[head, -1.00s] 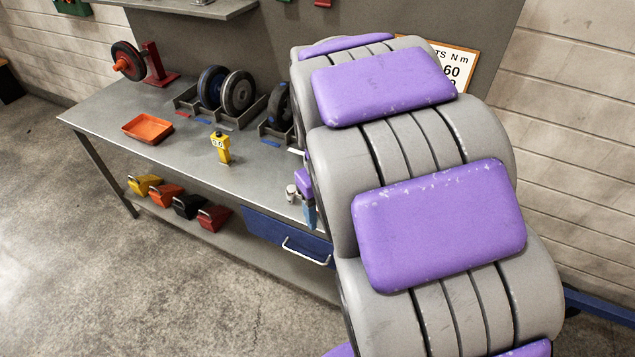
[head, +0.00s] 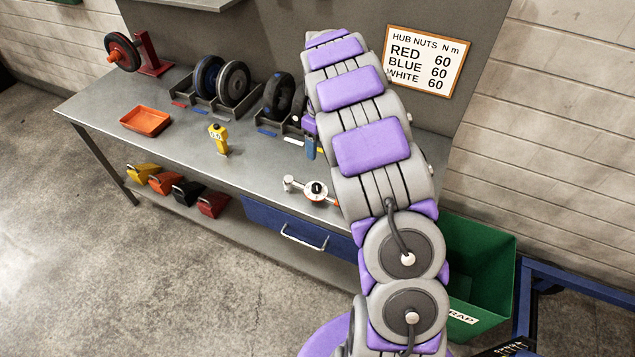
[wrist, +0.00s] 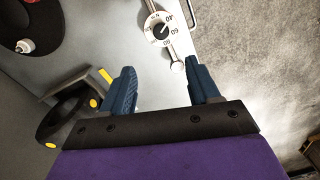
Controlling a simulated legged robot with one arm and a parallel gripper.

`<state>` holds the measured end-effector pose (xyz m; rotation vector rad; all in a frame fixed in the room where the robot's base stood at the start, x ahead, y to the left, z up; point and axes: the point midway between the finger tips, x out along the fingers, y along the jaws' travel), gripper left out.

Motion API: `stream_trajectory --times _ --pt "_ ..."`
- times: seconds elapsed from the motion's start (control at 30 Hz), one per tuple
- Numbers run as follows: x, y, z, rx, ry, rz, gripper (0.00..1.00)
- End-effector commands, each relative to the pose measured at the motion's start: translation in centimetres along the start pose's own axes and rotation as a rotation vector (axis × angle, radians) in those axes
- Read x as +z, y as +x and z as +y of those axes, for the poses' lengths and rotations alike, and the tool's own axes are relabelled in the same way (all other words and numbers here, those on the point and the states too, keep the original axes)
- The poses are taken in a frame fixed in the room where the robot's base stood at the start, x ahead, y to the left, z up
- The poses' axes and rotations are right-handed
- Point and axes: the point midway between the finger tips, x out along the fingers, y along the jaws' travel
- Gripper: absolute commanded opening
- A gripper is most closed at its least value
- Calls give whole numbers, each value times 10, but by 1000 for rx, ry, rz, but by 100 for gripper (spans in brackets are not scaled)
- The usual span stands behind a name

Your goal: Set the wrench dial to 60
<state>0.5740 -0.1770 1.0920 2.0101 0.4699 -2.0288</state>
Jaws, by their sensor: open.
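The torque wrench (head: 294,185) lies on the bench near its front edge. Its round white dial (head: 315,190) has a black centre; in the wrist view the dial (wrist: 164,30) shows 40, 60 and 80 around a black knob. I cannot tell for sure which number the knob's pointer marks. My gripper (wrist: 159,76) is open and empty, its two blue fingers spread below the dial in the picture and apart from it. In the head view my gripper (head: 311,148) is above the bench, beyond the wrench, partly hidden by my arm.
A sign (head: 424,62) reads hub nuts N m: red 60, blue 60, white 60. Wheels (head: 233,83) stand in racks behind a yellow device (head: 219,139). An orange tray (head: 146,121) lies left. A green scrap bin (head: 478,260) stands right of the bench.

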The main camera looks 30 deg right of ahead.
Motion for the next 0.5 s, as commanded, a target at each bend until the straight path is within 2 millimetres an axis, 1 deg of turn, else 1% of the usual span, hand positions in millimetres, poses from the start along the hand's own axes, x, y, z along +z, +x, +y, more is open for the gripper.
stream_trajectory --times 0.5 --pt "2 100 0 -4 2 -4 61"
